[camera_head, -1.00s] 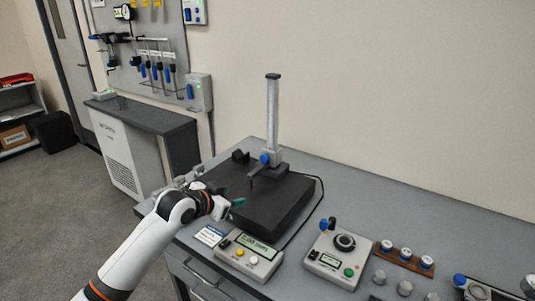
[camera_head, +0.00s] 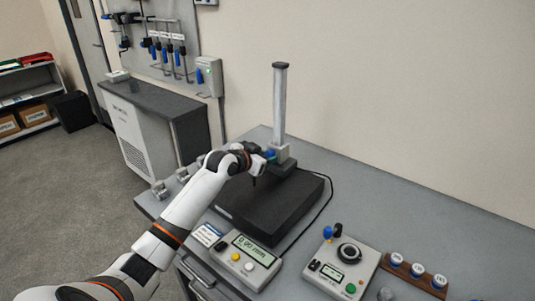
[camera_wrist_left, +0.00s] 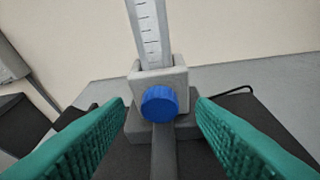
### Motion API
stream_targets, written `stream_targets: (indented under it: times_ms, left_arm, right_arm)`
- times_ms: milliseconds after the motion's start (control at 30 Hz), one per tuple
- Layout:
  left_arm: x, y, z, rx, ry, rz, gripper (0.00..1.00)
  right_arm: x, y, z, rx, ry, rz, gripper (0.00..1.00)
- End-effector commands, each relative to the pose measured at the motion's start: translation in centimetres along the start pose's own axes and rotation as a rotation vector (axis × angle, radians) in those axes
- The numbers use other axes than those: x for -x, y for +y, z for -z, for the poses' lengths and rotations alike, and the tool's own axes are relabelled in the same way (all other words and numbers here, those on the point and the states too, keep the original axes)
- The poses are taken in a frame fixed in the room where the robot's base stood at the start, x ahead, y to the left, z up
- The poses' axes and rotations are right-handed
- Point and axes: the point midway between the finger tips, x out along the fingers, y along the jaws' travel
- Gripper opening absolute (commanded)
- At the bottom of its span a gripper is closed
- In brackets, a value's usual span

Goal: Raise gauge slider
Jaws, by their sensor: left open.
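The gauge slider (camera_wrist_left: 174,84) is a grey block with a round blue knob (camera_wrist_left: 160,104), low on an upright scaled column (camera_wrist_left: 149,35). In the head view the column (camera_head: 279,105) stands at the back of a black plate (camera_head: 270,208), and the slider (camera_head: 281,152) is partly hidden by my gripper. My left gripper (camera_head: 268,156) is at the slider. In the left wrist view its green fingers (camera_wrist_left: 160,125) are open, one on each side of the knob, with gaps to it. My right gripper is not in view.
A readout box showing 0.00 mm (camera_head: 243,257) stands in front of the plate. A control box with a dial (camera_head: 343,266) and a brown rack of round pieces (camera_head: 413,274) are to the right. A black cable curves beside the plate. The bench back right is clear.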

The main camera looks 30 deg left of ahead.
Motion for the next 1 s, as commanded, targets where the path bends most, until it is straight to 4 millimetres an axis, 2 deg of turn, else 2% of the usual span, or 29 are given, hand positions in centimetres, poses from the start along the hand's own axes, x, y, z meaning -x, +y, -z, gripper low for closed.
stream_targets:
  times_ms: [33,167,567,867,1000]
  left_arm:
    - [-0.7,0.1,-0.1,0.003,0.0,-0.001,0.51]
    - [-1.9,0.0,-0.1,0.001,-0.001,-0.001,0.51]
    - [-2.4,0.0,0.0,-0.001,0.001,0.0,0.49]
    - [-2.4,0.0,0.1,-0.001,0.001,-0.001,0.0]
    - [-2.4,0.1,0.0,-0.001,0.001,-0.001,0.0]
  right_arm:
    - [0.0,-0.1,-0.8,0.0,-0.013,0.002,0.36]
    - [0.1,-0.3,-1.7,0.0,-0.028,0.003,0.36]
    - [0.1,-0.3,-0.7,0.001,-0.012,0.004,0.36]
    - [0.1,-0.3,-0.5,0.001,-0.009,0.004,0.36]
    - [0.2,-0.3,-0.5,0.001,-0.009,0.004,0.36]
